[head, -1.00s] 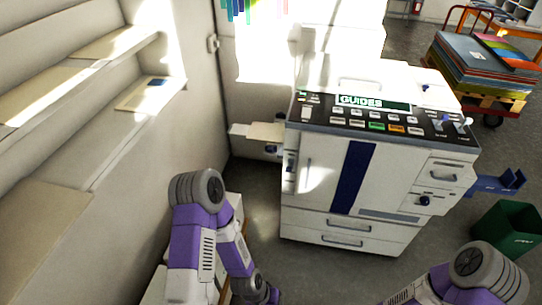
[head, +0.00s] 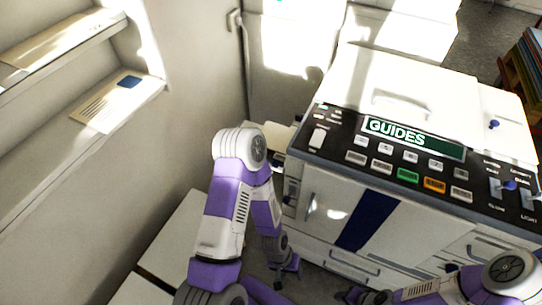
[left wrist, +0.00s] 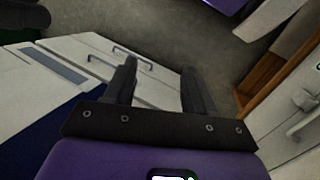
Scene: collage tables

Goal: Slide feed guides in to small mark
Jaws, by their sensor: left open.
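The white copying machine (head: 350,75) stands on the right, with a green display reading GUIDES (head: 413,138). A pale feed tray (head: 277,133) sticks out from its left side, mostly behind my left arm. The feed guides and the small mark cannot be made out. My left gripper (head: 287,268) is low beside the machine's left front, below the tray. In the left wrist view its two dark fingers (left wrist: 161,68) are apart with nothing between them. My right gripper (head: 347,296) is at the bottom edge, small and dark; its jaws are unclear.
The machine's drawer fronts with handles show in the left wrist view (left wrist: 148,85). A wall with shelves (head: 110,105) runs along the left. A low white surface (head: 178,240) lies left of my left arm. Stacked boards (head: 525,75) stand at the far right.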

